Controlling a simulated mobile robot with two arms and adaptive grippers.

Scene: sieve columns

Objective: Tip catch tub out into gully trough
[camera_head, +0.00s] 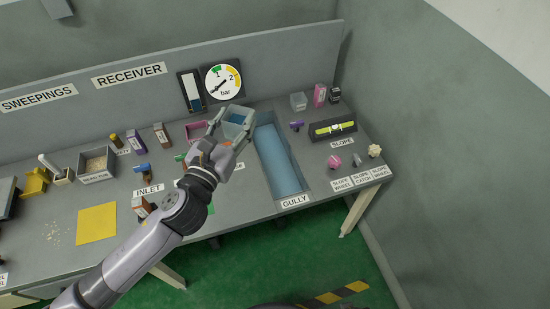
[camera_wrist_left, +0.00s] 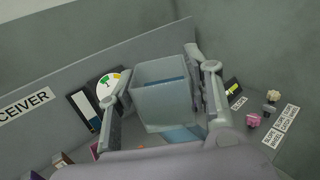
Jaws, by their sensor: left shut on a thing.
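The catch tub (camera_head: 238,117) is a grey, open-topped square tub with blue showing inside it. My left gripper (camera_head: 229,133) is shut on it, one finger on each side, and holds it just left of the upper end of the gully trough. In the left wrist view the tub (camera_wrist_left: 168,108) sits between the two fingers and looks close to upright; I cannot tell whether the blue inside is liquid. The gully trough (camera_head: 278,155) is a long blue channel set in the bench, with a GULLY label (camera_head: 295,201) at its near end. My right gripper is not seen.
A round pressure gauge (camera_head: 223,83) stands behind the tub. A black level with a yellow-green band (camera_head: 333,128) lies right of the trough, with a pink wheel (camera_head: 334,162) nearer. A pink open box (camera_head: 195,131) is to the left. Bench around the trough's near end is clear.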

